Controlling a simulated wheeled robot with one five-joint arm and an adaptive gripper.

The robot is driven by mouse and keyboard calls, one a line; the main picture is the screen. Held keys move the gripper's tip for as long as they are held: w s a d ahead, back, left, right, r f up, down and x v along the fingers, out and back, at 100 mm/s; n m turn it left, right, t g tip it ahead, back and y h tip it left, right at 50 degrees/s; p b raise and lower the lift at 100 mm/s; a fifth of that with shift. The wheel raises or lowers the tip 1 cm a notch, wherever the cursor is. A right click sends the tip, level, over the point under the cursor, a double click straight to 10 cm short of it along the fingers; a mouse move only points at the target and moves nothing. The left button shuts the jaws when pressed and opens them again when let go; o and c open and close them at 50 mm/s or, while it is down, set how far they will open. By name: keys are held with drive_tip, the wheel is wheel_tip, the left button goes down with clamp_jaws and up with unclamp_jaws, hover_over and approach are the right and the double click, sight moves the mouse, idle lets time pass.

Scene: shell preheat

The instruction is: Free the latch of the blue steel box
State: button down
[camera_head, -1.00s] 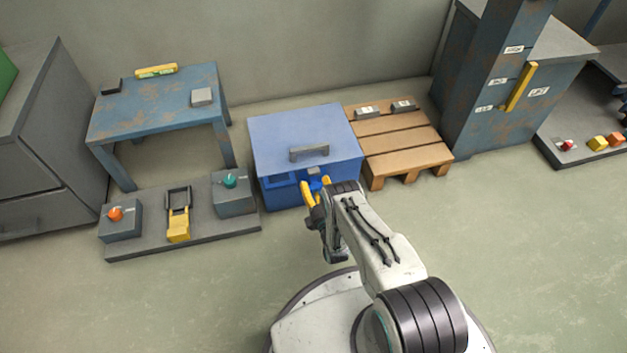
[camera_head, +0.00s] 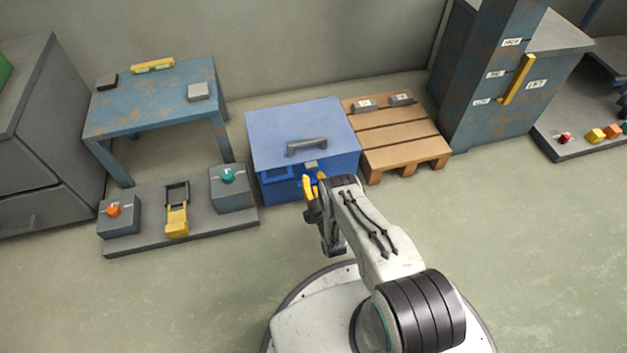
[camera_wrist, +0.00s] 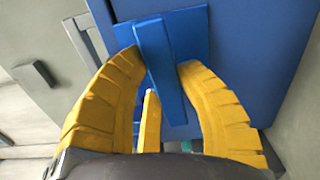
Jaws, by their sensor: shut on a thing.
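The blue steel box (camera_head: 270,135) stands on the floor against the back wall, its lid down with a grey handle (camera_head: 306,147) on top. A small grey catch (camera_head: 311,164) shows at the lid's front edge. In the wrist view a blue latch bar (camera_wrist: 158,60) stands on a blue plate (camera_wrist: 192,28) on the box front. My gripper (camera_head: 314,184) is at the box front. Its yellow fingers (camera_wrist: 160,75) are closed around the blue bar, one on each side. In the head view my gripper and arm partly hide the latch.
A wooden pallet (camera_head: 398,137) with two small grey blocks adjoins the box on the right. On the left are a low grey board (camera_head: 150,237) with two knobbed boxes and a yellow-handled part, and a blue table (camera_head: 150,97). The floor in front is clear.

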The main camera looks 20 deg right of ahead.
drive_tip(key=shift+m, duration=0.5)
drive_tip(key=c, duration=0.8)
unclamp_jaws()
drive_tip(key=shift+c, duration=0.2)
drive_tip(key=shift+n, duration=0.4)
